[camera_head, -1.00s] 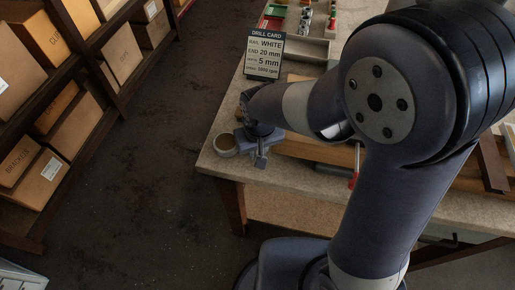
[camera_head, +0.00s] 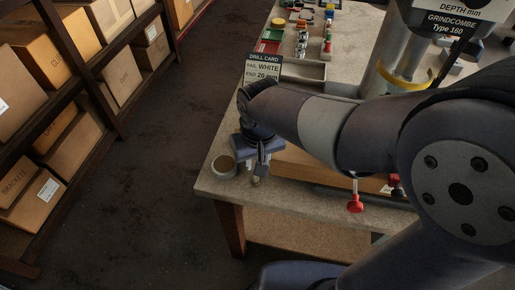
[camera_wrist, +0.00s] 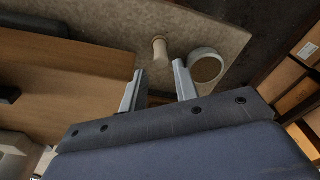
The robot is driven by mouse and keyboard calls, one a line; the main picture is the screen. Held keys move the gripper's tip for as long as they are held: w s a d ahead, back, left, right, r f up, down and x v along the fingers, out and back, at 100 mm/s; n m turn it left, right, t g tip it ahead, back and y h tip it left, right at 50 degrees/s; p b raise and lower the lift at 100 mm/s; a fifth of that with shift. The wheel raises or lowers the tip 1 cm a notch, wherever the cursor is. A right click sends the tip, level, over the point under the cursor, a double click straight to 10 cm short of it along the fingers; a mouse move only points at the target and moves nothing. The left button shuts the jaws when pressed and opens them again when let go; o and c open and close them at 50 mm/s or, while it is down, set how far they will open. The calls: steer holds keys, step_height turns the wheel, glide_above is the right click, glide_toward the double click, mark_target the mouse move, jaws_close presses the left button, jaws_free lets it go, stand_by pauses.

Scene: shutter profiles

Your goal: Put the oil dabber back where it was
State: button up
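A small pale, knob-topped piece, which looks like the oil dabber (camera_wrist: 160,49), is on the bench just past my fingertips in the wrist view. In the head view a bit of it (camera_head: 255,181) shows under my gripper. My gripper (camera_wrist: 158,68) is open, with a clear gap between its two fingers and nothing held. In the head view my gripper (camera_head: 257,168) points down near the bench's front left corner. A round pale cup (camera_wrist: 206,66) with a brownish inside sits right beside the dabber; it also shows in the head view (camera_head: 224,167).
A long wooden block (camera_head: 300,166) lies right of my gripper. A red-knobbed part (camera_head: 355,204) shows at the bench's front edge. The drill card (camera_head: 262,68) and a shallow tray (camera_head: 303,70) are behind. Boxed shelves (camera_head: 75,75) stand left across open floor.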

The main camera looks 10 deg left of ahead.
steer(key=shift+s+d+r, duration=0.1)
steer(key=shift+s+r, duration=0.05)
steer(key=shift+r, duration=1.05)
steer(key=shift+s+d+r, duration=0.1)
steer(key=shift+r, duration=1.05)
steer(key=shift+o, duration=0.4)
